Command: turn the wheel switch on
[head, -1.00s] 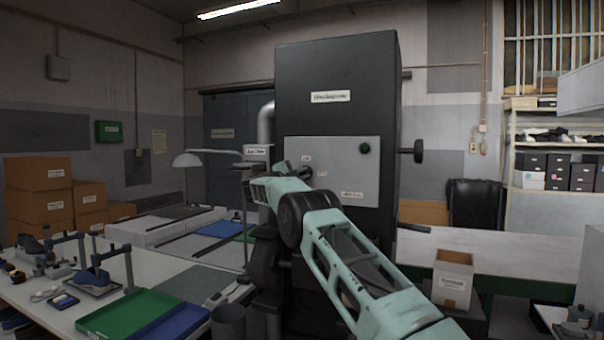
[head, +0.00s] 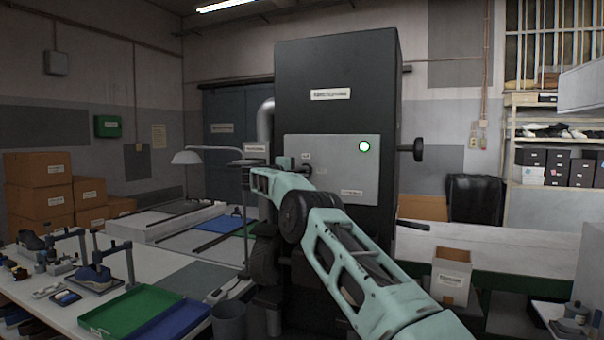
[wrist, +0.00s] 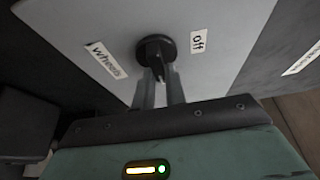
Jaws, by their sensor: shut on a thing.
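The wheel switch is a round black knob (wrist: 155,48) with a narrow grip bar, on the light grey panel (head: 345,178) of a tall dark cabinet. In the wrist view a "wheels" label (wrist: 106,60) is left of it and an "off" label (wrist: 198,41) is right. My gripper (wrist: 159,78) is shut on the knob's grip bar, one finger on each side. In the head view my arm hides most of the switch. A round lamp (head: 364,146) at the panel's upper right glows bright green.
The dark cabinet (head: 335,65) stands straight ahead. A workbench with a green tray (head: 125,309) and shoes is at left. A dark knob (head: 418,150) sticks out from the cabinet's right side.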

